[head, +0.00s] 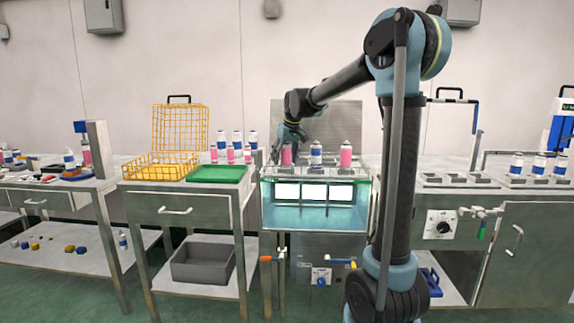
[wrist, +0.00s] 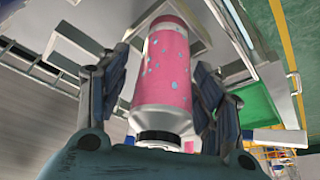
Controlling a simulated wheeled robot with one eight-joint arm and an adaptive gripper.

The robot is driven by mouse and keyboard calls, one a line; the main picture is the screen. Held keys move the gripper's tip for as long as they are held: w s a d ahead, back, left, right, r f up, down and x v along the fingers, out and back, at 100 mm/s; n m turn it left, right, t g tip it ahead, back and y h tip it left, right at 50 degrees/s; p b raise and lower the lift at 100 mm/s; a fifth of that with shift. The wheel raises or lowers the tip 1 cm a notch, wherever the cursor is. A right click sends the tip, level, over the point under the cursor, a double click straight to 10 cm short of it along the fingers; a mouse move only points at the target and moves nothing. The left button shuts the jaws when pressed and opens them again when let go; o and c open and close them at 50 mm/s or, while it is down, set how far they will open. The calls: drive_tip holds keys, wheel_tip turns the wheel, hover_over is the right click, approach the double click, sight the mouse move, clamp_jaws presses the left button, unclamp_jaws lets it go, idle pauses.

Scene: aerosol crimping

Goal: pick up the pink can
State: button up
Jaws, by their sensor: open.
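A pink can (head: 287,157) stands in the left slot of the water bath's rack. In the wrist view the pink can (wrist: 163,75) has small light blue spots and a pale shoulder and cap end nearest me. My gripper (head: 286,141) is at this can, and one finger of my gripper (wrist: 165,95) lies on each side of it. The fingers are open, and I cannot tell whether they touch it. A blue-and-white can (head: 316,154) and another pink can (head: 346,153) stand to its right in the rack.
The water bath (head: 315,215) has a glass front and a raised lid behind. To the left are a green tray (head: 216,174), several cans behind it and a yellow wire basket (head: 160,166). At right, a bench holds an empty slotted rack (head: 457,181) and blue-and-white cans (head: 539,164).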

drive_tip(key=c, duration=1.2)
drive_tip(key=shift+c, duration=0.2)
drive_tip(key=shift+r, duration=0.15)
